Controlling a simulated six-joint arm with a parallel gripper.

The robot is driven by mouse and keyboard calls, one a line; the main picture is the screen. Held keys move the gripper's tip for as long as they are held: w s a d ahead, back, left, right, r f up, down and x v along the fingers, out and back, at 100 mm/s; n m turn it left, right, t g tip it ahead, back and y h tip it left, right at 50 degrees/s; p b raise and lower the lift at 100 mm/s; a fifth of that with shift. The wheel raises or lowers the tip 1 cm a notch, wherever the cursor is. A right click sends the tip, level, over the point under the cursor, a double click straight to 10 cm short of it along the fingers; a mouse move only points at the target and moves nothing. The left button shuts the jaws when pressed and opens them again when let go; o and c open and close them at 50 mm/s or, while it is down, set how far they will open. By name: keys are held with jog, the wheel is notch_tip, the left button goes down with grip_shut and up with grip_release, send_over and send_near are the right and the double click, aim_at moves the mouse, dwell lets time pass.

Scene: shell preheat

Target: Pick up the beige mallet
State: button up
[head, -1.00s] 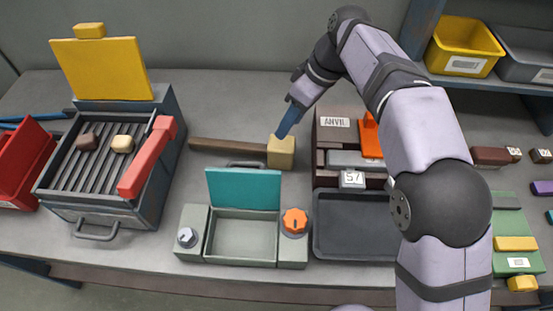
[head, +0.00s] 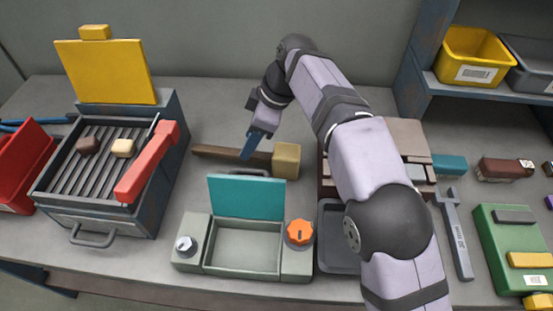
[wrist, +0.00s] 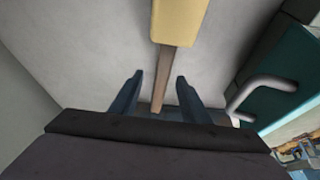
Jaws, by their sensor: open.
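The beige mallet lies on the bench behind the teal-lidded box, with its block head (head: 286,160) at the right and its brown handle (head: 213,152) running left. In the wrist view the head (wrist: 179,20) is at the top and the handle (wrist: 164,75) runs down between the fingers. My gripper (head: 248,147) is open, with its blue fingers over the handle, left of the head. In the wrist view my gripper (wrist: 160,82) has one finger on each side of the handle, with gaps. Its height above the handle is hard to tell.
The box with the teal lid (head: 246,197) stands open just in front of the mallet, its handle (wrist: 270,88) close to my right finger in the wrist view. A grill with a red handle (head: 147,162) stands left. A dark tray (head: 333,235) is at right, partly behind my arm.

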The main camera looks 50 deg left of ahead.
jog(key=x, duration=0.3)
jog(key=shift+s+d+f, duration=0.1)
jog(key=shift+d+f, duration=0.2)
jog(key=shift+f, duration=0.1)
jog(key=shift+s+a+f, duration=0.15)
jog(key=shift+a+f, duration=0.05)
jog(key=shift+f, duration=0.45)
jog(key=shift+r, duration=0.1)
grip_shut()
